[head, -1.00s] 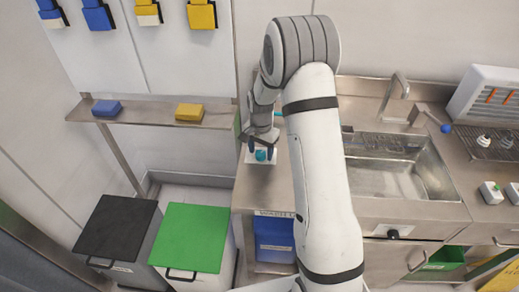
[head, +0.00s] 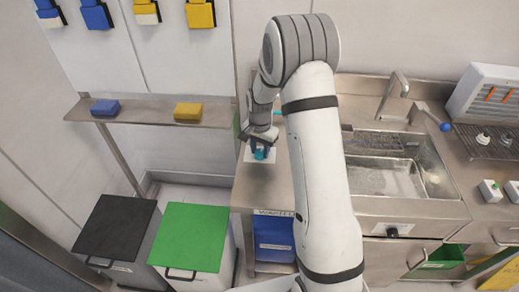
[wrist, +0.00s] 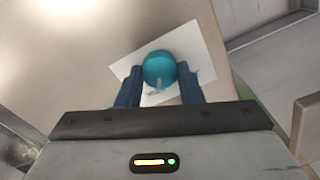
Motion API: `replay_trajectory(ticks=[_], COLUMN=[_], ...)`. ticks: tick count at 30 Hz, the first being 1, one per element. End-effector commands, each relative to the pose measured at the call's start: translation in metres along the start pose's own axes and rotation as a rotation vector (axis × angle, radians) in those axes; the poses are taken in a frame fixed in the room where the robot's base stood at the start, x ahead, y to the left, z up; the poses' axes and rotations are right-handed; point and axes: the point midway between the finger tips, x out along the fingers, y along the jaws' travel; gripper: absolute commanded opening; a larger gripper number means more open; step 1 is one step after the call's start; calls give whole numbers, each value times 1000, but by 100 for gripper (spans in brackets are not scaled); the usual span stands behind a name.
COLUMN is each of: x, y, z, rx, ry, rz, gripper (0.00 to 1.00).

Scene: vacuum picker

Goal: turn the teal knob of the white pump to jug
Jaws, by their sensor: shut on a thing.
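The teal knob (wrist: 159,68) is round with a pale pointer mark on its near side in the wrist view. It also shows in the head view (head: 261,154), partly covered by my gripper. It sits on a white plate or pump top (wrist: 198,48) on the steel counter; any labels there are hidden or too small to read. My gripper (wrist: 162,84) has its two dark blue fingers on either side of the knob, shut on it. In the head view, my gripper (head: 260,147) reaches down over the counter's left end.
A steel sink (head: 385,178) with a tap (head: 397,90) lies to the right of my arm. A shelf (head: 148,112) with blue and yellow blocks is at the left. Black (head: 117,227) and green (head: 197,237) lidded bins stand below it.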

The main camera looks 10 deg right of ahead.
Motion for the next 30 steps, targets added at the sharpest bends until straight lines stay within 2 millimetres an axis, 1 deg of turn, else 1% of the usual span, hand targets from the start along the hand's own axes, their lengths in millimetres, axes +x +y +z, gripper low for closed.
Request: replay_trajectory(ticks=[8,30], x=[2,1], y=[-2,-2], z=[0,0], rx=[-150,-838], ry=[4,5], rz=[-4,-2], gripper=[11,11])
